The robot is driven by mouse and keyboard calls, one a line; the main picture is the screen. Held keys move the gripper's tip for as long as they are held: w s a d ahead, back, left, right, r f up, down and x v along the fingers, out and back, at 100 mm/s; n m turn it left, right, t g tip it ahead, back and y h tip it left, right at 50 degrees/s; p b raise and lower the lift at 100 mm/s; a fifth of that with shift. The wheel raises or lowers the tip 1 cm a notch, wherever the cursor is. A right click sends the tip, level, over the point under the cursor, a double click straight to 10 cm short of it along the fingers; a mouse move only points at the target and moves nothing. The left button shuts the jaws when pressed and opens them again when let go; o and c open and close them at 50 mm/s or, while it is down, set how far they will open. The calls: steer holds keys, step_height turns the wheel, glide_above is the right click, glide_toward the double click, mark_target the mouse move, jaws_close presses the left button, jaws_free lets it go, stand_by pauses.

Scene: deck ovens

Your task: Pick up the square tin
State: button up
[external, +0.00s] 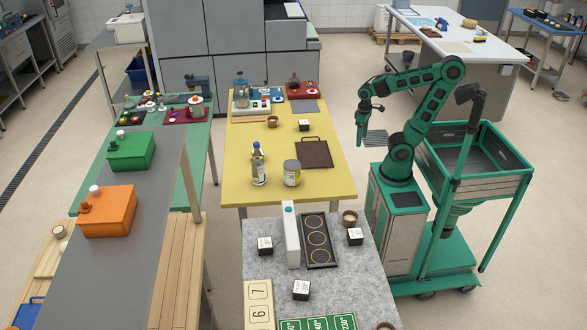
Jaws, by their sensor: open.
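No thing in the external view is plainly marked as the square tin. A flat, dark brown, squarish pan or board (314,155) with a small handle lies on the right part of the yellow table; it is the closest match I see, but I cannot tell its depth. A round tin can (292,173) with a pale label stands in front of it. My gripper (362,137) hangs pointing down in the air, right of the yellow table's edge and apart from the pan. It is open and holds nothing that I can see; its fingers are small here.
A bottle (258,165) stands left of the can. The grey table (262,225) in front holds a dark tray with three rings (319,241), several small white-faced dark blocks and cups. A green bin (475,150) stands right of my arm. The yellow table's front left is clear.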

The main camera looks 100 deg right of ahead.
step_height(320, 180, up, 6)
steer(key=s, duration=0.1)
steer(key=w+d+f+m+t+y, duration=0.1)
steer(key=w+d+f+m+t, duration=0.15)
steer(key=w+d+m, duration=0.65)
steer(key=w+d+f+m+t, duration=0.1)
steer(key=w+d+m+t, duration=0.45)
steer(key=w, duration=0.55)
steer(key=d+r+m+t+h, duration=0.1)
steer(key=d+r+m+t, duration=0.15)
steer(key=d+m, duration=0.65)
steer(key=d+r+m+t, duration=0.1)
steer(key=d+m+t, duration=0.2)
steer(key=d+m, duration=0.5)
steer(key=n, duration=0.2)
glide_toward(298, 130)
steer(key=r, duration=0.2)
steer(key=d+r, duration=0.1)
steer(key=shift+s+r, duration=0.2)
steer(key=shift+s, duration=0.1)
steer(key=x, duration=1)
steer(key=shift+w+a+f, duration=0.15)
steer(key=shift+w+a, duration=0.15)
steer(key=shift+w, duration=0.05)
steer(key=c, duration=1.3)
